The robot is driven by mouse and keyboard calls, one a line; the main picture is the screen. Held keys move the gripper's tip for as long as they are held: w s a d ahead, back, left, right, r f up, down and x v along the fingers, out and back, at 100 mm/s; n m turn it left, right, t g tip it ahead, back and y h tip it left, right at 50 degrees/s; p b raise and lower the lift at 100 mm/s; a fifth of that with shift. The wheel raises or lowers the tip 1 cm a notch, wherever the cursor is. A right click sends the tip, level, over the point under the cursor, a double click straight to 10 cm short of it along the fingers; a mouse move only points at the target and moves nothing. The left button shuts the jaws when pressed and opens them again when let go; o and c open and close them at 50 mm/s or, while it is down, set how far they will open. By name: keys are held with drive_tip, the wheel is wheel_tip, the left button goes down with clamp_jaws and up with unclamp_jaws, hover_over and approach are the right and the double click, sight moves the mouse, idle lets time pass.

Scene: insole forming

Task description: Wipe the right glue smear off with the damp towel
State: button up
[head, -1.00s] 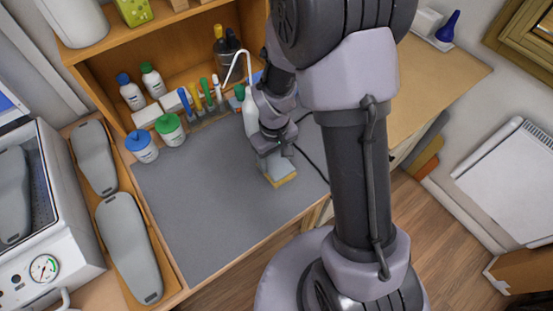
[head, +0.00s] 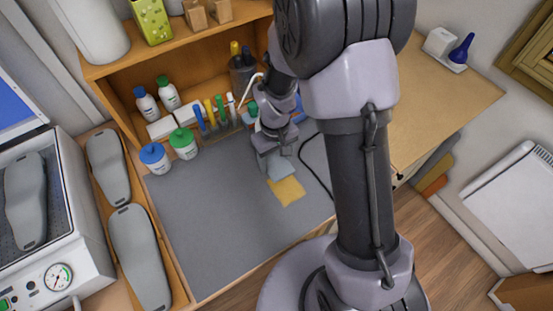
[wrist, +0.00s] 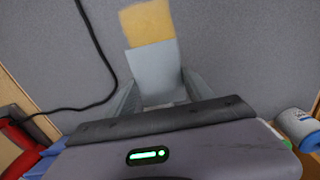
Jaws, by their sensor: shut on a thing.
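My gripper (head: 270,160) is over the grey work mat (head: 215,215), with its fingers on either side of a light blue-grey square cloth (wrist: 152,72), which looks like the damp towel. The towel (head: 281,168) sticks out past the fingertips, low over or on the mat. A yellow patch (head: 287,191) with fairly straight edges lies flat just beyond the towel's far edge. It also shows in the wrist view (wrist: 147,22). It may be the glue smear; I cannot tell how far it runs under the towel. No other smear is plain to see.
A wooden shelf with bottles, jars (head: 155,157) and upright tools (head: 215,112) stands behind the mat. A dark cable (head: 318,170) curves beside my gripper on the right. Grey insole forms (head: 138,255) lie at the left. The mat's left and front areas are clear.

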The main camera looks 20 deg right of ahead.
sight(276, 162)
drive_tip(key=shift+r+p, duration=1.1)
drive_tip(key=shift+r, duration=0.65)
